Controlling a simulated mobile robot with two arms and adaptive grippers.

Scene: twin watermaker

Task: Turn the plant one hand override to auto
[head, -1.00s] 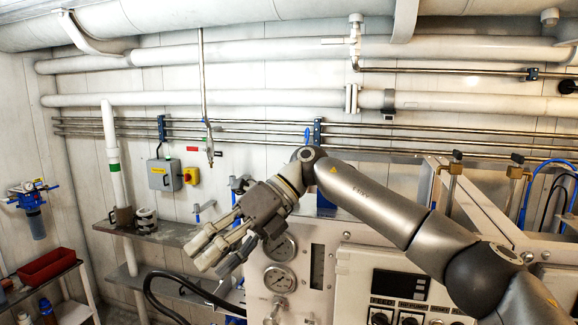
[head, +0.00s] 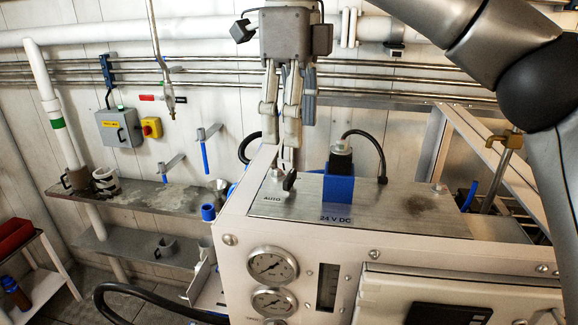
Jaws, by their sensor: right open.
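The hand override is a small black lever (head: 289,181) on the grey metal top plate (head: 405,207) of the white plant cabinet. A label reading AUTO (head: 271,197) is beside it on the plate. A blue valve block (head: 338,188) with a capped coil on top stands just right of the lever, above a 24 V DC label. My right gripper (head: 287,162) is open and points down, with its fingertips right above or around the lever. I cannot tell whether they touch it. The fingers partly hide the lever's upper end. My left gripper is out of view.
A black cable (head: 380,155) arches from the coil to the plate. Pressure gauges (head: 272,264) are on the cabinet front. A metal frame (head: 490,165) rises at the right. Pipes run along the wall behind. A shelf (head: 150,196) is at the left.

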